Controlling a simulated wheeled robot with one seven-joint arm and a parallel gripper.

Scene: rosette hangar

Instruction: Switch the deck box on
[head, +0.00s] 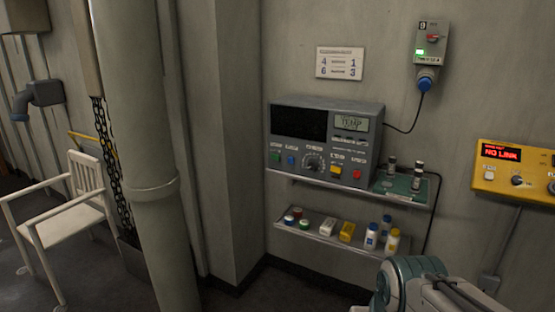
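A grey instrument box (325,140), which I take for the deck box, stands on the upper wall shelf. Its large display (298,124) is dark. A small pale display (351,124) at its upper right shows text that looks like "TEMP". My gripper's fingers are not visible.
A yellow panel (520,172) reading "NO LINK" in red is on the right wall. A green board (400,184) lies beside the grey box. The lower shelf (320,233) holds small bottles and boxes. A thick pipe (147,130) and a white chair (80,195) stand left.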

